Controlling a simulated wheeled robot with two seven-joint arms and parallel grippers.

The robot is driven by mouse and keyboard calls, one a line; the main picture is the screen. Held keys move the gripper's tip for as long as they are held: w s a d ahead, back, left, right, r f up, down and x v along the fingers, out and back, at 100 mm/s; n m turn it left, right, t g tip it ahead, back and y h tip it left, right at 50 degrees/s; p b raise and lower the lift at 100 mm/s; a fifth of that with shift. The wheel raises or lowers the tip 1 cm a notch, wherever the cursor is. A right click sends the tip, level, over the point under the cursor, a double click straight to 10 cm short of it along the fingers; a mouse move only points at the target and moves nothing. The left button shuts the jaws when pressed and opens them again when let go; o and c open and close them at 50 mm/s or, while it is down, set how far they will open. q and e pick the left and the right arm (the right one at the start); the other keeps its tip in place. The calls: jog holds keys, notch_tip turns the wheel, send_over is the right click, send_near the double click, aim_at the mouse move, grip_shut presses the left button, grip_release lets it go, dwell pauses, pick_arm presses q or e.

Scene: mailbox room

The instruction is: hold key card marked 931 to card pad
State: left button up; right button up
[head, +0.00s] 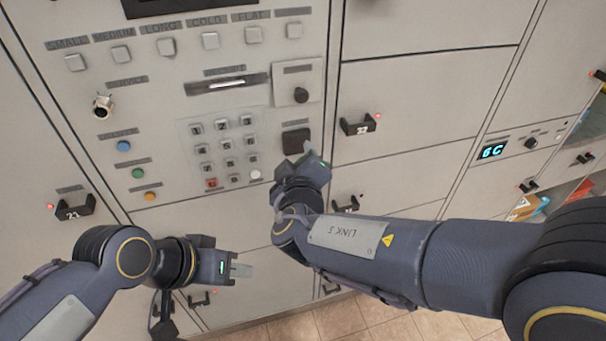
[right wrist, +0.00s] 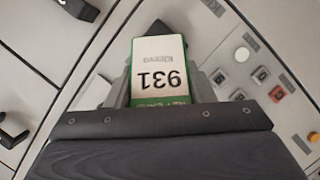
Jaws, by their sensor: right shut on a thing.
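The key card marked 931 (right wrist: 158,70) is white with green edge bands and shows in the right wrist view. My right gripper (right wrist: 160,92) is shut on it, and the card's far end sticks out past the fingers. In the head view my right gripper (head: 309,152) is just below the dark square card pad (head: 296,140). I cannot tell the depth gap. My left gripper (head: 241,270) is lower left, away from the pad; its jaw opening is unclear.
A keypad (head: 226,150) is left of the pad, and a round dark knob (head: 301,95) is above it. A slot (head: 227,84) and several buttons are on the panel. Locker handles (head: 358,125) stick out nearby. An open compartment with packages (head: 526,207) is at far right.

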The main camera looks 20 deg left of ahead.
jog(key=shift+w+a+f, duration=0.2)
jog(key=shift+w+a, duration=0.15)
jog(key=shift+w, duration=0.15)
jog(key=shift+w+a+r, duration=0.1)
jog(key=shift+r, duration=0.1)
jog(key=shift+s+d+f+b, duration=0.1)
jog(key=shift+s+d+b, duration=0.15)
jog(key=shift+b, duration=0.25)
jog(key=s+d+b, duration=0.4)
jog(key=s+d, duration=0.1)
jog(key=s, duration=0.2)
jog(key=shift+s+b, duration=0.4)
jog(key=shift+d, duration=0.15)
